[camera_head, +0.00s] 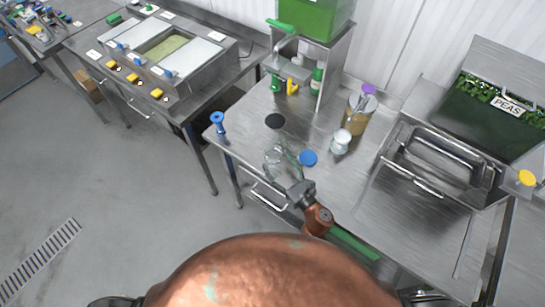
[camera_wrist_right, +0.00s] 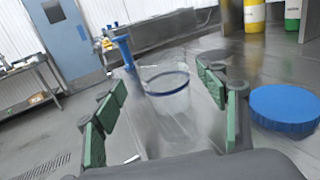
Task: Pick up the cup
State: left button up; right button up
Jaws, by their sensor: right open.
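The cup (camera_head: 272,158) is clear and stands upright on the steel table near its front edge. In the right wrist view the cup (camera_wrist_right: 168,118) shows a dark blue band near its rim. My right gripper (camera_head: 287,168) comes in from the front, at the cup. In the wrist view its green-padded fingers are apart, one on each side of the cup. A gap shows on both sides, and they are not closed on it. How deep the cup sits between the pads is hard to tell. My left gripper is not in view.
A blue disc (camera_head: 308,158) lies right of the cup, a black disc (camera_head: 275,121) behind it. A blue stand-like piece (camera_head: 218,122) stands at the left corner. A white jar (camera_head: 341,142) and brown-filled container (camera_head: 355,120) stand right. A green dispenser (camera_head: 314,18) is behind.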

aim_at(278, 160)
jog(key=x, duration=0.3)
jog(key=shift+w+p, duration=0.35)
jog(key=shift+w, duration=0.1)
jog(key=shift+w+a+f, duration=0.1)
jog(key=shift+w+a, duration=0.25)
jog(key=shift+w, duration=0.1)
jog(key=shift+c, duration=0.3)
jog(key=c, duration=1.1)
